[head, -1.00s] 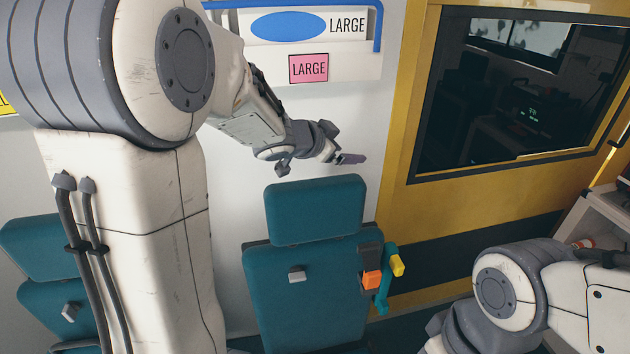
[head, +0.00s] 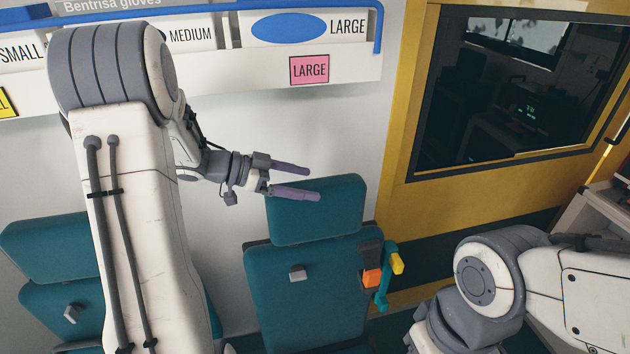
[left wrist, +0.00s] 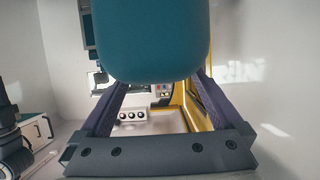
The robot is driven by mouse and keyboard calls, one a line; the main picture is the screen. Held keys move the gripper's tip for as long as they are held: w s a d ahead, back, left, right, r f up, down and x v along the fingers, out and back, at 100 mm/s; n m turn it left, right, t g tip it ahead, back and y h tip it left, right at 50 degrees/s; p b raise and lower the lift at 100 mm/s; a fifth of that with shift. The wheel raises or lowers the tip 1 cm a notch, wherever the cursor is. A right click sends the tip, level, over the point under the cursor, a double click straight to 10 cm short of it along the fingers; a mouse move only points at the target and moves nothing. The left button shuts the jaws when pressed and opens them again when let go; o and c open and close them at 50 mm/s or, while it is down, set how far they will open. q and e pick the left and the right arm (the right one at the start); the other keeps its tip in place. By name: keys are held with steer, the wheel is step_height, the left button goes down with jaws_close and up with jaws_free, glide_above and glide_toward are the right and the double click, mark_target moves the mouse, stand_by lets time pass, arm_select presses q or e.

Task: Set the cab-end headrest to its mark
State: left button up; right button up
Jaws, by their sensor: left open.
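The cab-end headrest (head: 322,215) is a teal pad raised above the teal seat back (head: 305,295), next to the yellow wall. My left gripper (head: 314,184) is open at the headrest's upper left, its purple fingers pointing right. One finger overlaps the headrest's top edge in the head view; the other is above it. In the left wrist view, the headrest (left wrist: 152,40) fills the upper middle, with a finger on either side of its lower end. I cannot tell if they touch it. No mark is clearly visible. My right gripper is out of view.
An orange buckle (head: 372,278) and a teal strap with a yellow piece (head: 397,264) are at the seat's right side. Another teal seat (head: 45,250) stands at left. A glove rack (head: 300,40) hangs above. A yellow-framed window (head: 510,90) is at right.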

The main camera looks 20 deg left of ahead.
mark_target(311, 184)
arm_select(q)
steer(key=shift+x, duration=1.75)
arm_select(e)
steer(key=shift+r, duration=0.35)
